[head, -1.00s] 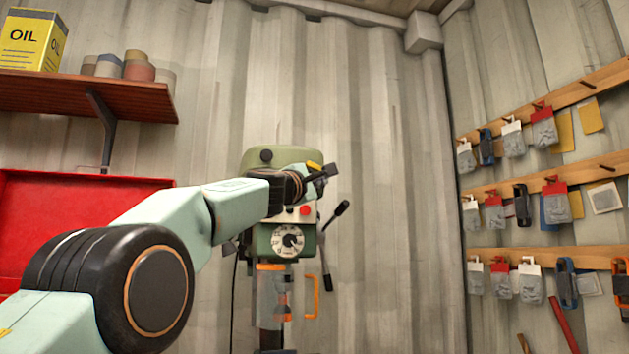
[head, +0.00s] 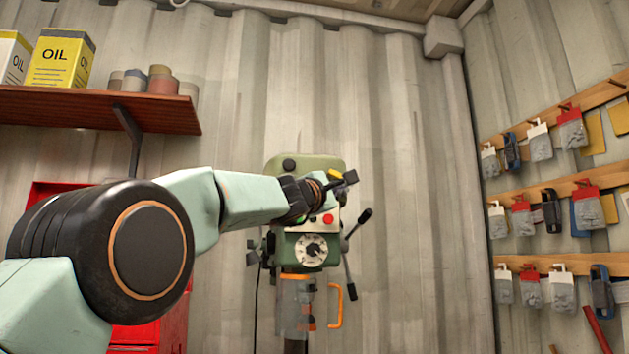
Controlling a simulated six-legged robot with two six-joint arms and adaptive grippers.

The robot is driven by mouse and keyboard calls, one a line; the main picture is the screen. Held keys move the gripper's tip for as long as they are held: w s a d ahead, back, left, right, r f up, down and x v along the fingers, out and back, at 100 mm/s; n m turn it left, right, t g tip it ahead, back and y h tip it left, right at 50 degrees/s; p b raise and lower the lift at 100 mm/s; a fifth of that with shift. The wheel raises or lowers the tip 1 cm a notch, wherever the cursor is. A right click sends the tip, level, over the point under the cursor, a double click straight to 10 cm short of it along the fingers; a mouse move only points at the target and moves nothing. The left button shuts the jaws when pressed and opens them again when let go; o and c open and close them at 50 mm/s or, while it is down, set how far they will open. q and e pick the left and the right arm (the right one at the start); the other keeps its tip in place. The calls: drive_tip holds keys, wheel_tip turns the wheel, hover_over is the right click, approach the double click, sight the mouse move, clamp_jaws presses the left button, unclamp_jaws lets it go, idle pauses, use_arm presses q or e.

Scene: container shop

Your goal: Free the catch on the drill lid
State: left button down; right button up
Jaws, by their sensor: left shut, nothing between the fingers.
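The green drill press (head: 318,168) stands against the corrugated wall in the middle of the head view. Its front has a round white dial (head: 311,250), a red button (head: 328,218) and lever handles (head: 356,231) on the right. Below hangs a clear guard (head: 293,305) with an orange handle (head: 337,307). My left gripper (head: 349,179) is shut and empty, in front of the upper part of the drill head. My right gripper is not in view.
A wooden shelf (head: 95,108) with yellow oil cans (head: 60,58) is at the upper left. A red cabinet (head: 150,335) stands behind my left arm. Racks with hanging packets (head: 545,205) line the right wall. The wall between drill and racks is clear.

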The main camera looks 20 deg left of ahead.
use_arm(q)
drive_tip(key=s+a, duration=0.1)
drive_tip(key=s, duration=0.9)
drive_tip(key=shift+s+a, duration=0.35)
drive_tip(key=shift+a, duration=0.1)
idle(0.5)
